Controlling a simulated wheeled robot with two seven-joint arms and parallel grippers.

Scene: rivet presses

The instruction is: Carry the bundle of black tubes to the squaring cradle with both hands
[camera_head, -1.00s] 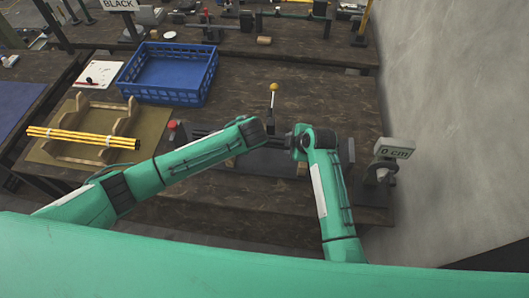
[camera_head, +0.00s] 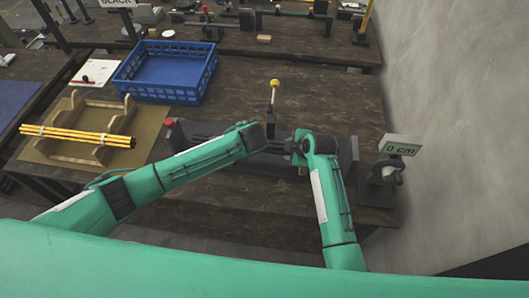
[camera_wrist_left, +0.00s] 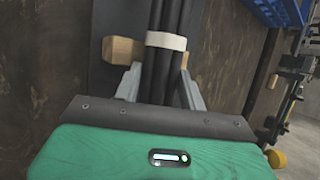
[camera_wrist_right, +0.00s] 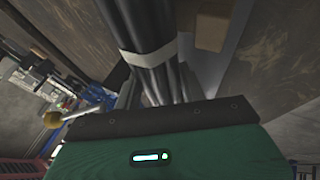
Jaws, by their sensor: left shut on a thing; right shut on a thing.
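The bundle of black tubes shows in the left wrist view (camera_wrist_left: 172,20), with a white band around it. It also shows, banded, in the right wrist view (camera_wrist_right: 140,25). My left gripper (camera_wrist_left: 160,80) and my right gripper (camera_wrist_right: 157,75) are both shut on it. In the head view they are close together at the middle of the bench, and my arms hide most of the bundle. Wooden blocks (camera_wrist_left: 122,51) and a dark plate (camera_wrist_left: 112,20) lie behind the bundle; I cannot tell whether it touches them. I cannot clearly identify the squaring cradle.
A wooden cradle (camera_head: 74,104) holding yellow tubes (camera_head: 60,134) stands at the left. A blue crate (camera_head: 165,97) is at the back left. A post with a yellow ball (camera_head: 274,84) stands behind my grippers. A "0 cm" display (camera_head: 400,146) is at the right, near the wall.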

